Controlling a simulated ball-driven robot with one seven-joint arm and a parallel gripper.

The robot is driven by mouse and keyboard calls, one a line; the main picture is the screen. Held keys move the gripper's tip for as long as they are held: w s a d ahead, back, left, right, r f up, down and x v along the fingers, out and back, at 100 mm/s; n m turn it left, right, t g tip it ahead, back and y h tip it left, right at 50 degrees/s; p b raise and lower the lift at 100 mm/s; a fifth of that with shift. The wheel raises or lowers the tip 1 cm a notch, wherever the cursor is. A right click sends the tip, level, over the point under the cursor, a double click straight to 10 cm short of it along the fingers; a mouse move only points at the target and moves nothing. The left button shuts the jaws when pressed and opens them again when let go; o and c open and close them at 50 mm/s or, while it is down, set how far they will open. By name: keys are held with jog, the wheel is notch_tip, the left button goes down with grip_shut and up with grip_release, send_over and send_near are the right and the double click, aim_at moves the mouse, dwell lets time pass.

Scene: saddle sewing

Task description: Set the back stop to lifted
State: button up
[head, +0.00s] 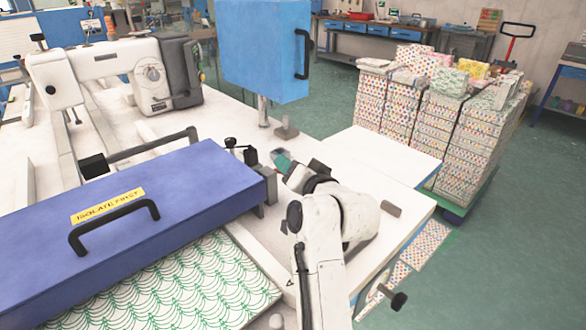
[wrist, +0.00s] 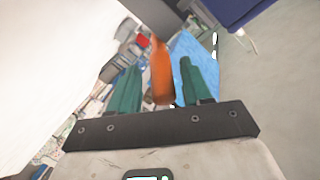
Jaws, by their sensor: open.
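My gripper (head: 281,159) is above the white table, just right of the blue cover's end, in the head view. In the wrist view its two green fingers (wrist: 159,66) are open and apart. An orange, upright, tapered piece (wrist: 161,72) shows between them; I cannot tell its depth or whether either finger touches it. No part is plainly marked as the back stop, and I cannot tell whether the orange piece belongs to it. A small black clamp-like fitting (head: 240,150) sits at the back of the blue cover, left of my gripper.
A blue cover (head: 60,240) with a black handle lies over green-patterned fabric (head: 160,290). A white sewing machine head (head: 105,65) stands behind it. A blue box (head: 262,50) stands on a post behind my gripper. Stacked patterned packs (head: 440,130) are at right. A white side tabletop (head: 380,155) is clear.

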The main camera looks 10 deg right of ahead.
jog(key=shift+s, duration=0.1)
jog(key=v, duration=1)
jog(key=shift+s, duration=0.25)
jog(key=shift+d, duration=0.1)
